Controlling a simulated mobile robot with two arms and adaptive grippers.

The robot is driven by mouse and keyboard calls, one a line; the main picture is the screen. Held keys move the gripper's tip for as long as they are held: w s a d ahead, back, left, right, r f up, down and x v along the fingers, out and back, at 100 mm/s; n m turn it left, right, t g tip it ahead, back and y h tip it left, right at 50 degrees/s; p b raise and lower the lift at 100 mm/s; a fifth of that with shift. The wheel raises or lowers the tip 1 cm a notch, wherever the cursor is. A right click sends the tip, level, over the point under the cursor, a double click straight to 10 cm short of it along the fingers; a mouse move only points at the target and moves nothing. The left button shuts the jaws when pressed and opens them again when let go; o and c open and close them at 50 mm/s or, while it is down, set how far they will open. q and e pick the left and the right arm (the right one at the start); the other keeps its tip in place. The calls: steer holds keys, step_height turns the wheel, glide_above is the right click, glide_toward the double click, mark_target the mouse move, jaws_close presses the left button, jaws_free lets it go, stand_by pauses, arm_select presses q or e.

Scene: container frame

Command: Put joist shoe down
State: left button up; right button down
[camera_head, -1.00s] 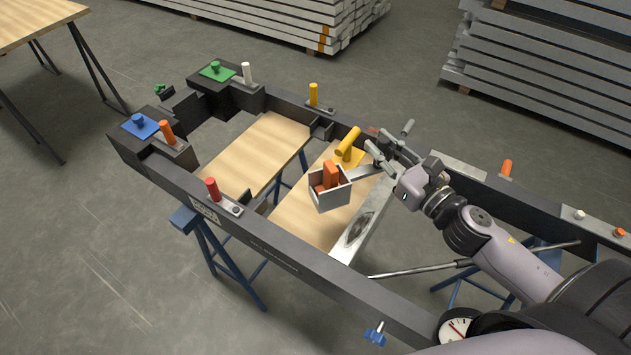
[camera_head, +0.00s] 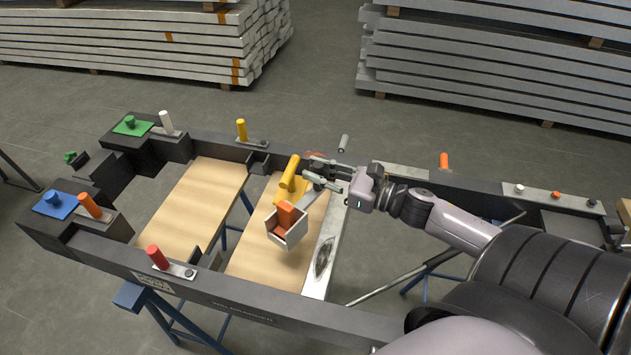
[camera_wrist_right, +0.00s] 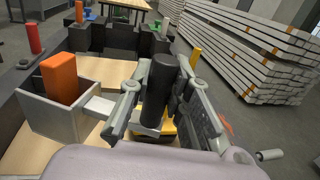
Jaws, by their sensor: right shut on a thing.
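The joist shoe (camera_head: 288,234) is a small grey open metal box with a flat bar and a black upright handle. An orange block (camera_head: 286,214) stands up out of the box. My right gripper (camera_head: 320,174) is shut on the black handle, which shows between its fingers (camera_wrist_right: 160,88) in the right wrist view. There the shoe's box (camera_wrist_right: 62,112) lies left of the fingers, joined by the bar. The shoe is over the wooden board beside the grey cross plate; I cannot tell whether it touches anything below. My left gripper is not in view.
A yellow cylinder (camera_head: 290,173) on a yellow plate is close to the gripper and shoe. The black frame (camera_head: 215,293) surrounds the boards (camera_head: 195,198). A grey cross plate (camera_head: 322,255) lies right of the shoe. Red, orange and white pegs stand along the frame.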

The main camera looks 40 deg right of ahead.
step_height(320, 180, down, 8)
stand_by(0.5)
steer(key=shift+f, duration=0.1)
steer(key=c, duration=1.9)
jaws_free()
steer(key=shift+f+b, duration=0.2)
steer(key=shift+b, duration=0.15)
steer(key=shift+c, duration=0.2)
steer(key=o, duration=0.5)
steer(key=shift+c, duration=0.2)
steer(key=shift+r, duration=0.15)
